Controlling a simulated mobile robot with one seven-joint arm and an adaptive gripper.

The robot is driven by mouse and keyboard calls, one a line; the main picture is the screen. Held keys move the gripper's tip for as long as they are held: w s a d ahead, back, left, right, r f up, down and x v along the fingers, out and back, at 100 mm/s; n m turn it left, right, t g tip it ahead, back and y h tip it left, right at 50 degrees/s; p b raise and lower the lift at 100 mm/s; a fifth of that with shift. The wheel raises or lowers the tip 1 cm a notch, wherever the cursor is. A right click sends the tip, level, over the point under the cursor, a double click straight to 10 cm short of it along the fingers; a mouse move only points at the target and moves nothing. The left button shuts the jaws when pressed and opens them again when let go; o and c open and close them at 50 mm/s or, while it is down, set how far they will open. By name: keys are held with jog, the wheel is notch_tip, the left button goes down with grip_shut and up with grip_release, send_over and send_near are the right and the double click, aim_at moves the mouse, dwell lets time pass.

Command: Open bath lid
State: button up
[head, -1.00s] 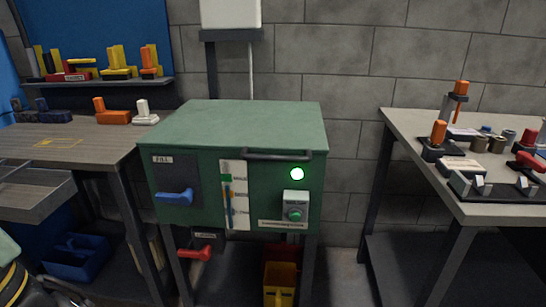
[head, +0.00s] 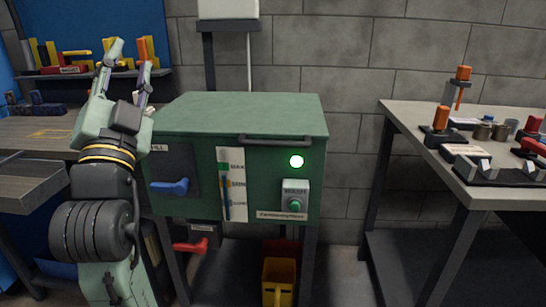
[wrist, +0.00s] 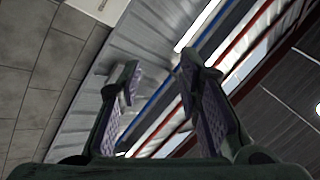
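The bath is a green box on legs, and its flat green lid (head: 240,112) is closed. A dark bar handle (head: 276,141) runs along the lid's front edge at the right. My gripper (head: 131,62) is raised left of the bath, fingers pointing up, apart from the lid and handle. In the wrist view my gripper (wrist: 158,82) is open and empty, with only ceiling and wall beyond it.
A wooden bench (head: 40,130) stands at the left, partly behind my arm. A workbench (head: 400,112) with fixtures stands at the right. A red lever (head: 190,246) and a yellow bin (head: 279,280) are below the bath. Floor between bath and right bench is clear.

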jog(key=w+d+f+m+g+h+b, duration=0.2)
jog(key=w+d+f+m+g+h, duration=0.4)
jog(key=w+d+f+m+h, duration=0.35)
jog(key=m+g+h, duration=0.2)
jog(key=m+g, duration=0.2)
jog(key=m, duration=0.1)
send_near(272, 145)
jog(key=shift+y, duration=0.25)
jog(key=x, duration=0.9)
jog(key=shift+w+d+r, duration=0.1)
jog(key=shift+d, duration=0.1)
jog(key=shift+x, duration=0.8)
jog(key=shift+c, duration=0.2)
grip_shut()
